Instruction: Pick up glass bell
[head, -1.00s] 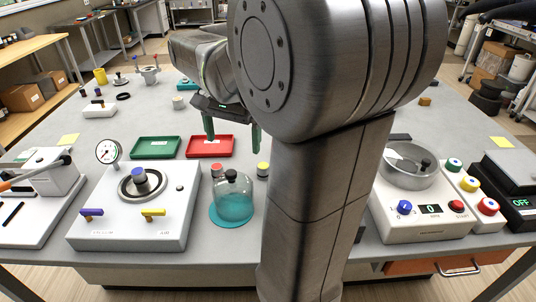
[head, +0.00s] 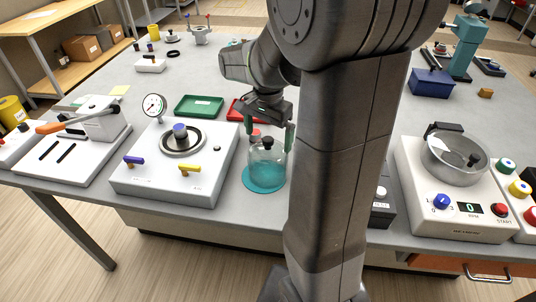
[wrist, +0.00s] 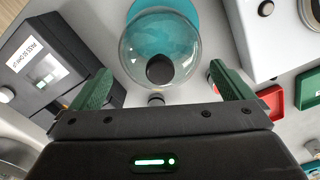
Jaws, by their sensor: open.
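The glass bell (head: 267,168) is a clear dome with a black knob on top. It stands upright on a teal round base on the grey table, right of the white vacuum unit. In the wrist view the bell (wrist: 160,45) lies ahead of my gripper, with its black knob toward me. My gripper (head: 269,132) is open, with green fingers above and around the level of the knob. In the wrist view the fingers of my gripper (wrist: 160,85) are spread wide and nothing is between them except the view of the knob. I cannot tell the exact gap.
The white vacuum unit (head: 163,187) with a gauge stands left of the bell. A green tray (head: 199,106) and a red tray (head: 238,108) lie behind. A red-capped bottle (head: 254,136) is close behind the bell. A white mixer (head: 452,205) stands right of my arm.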

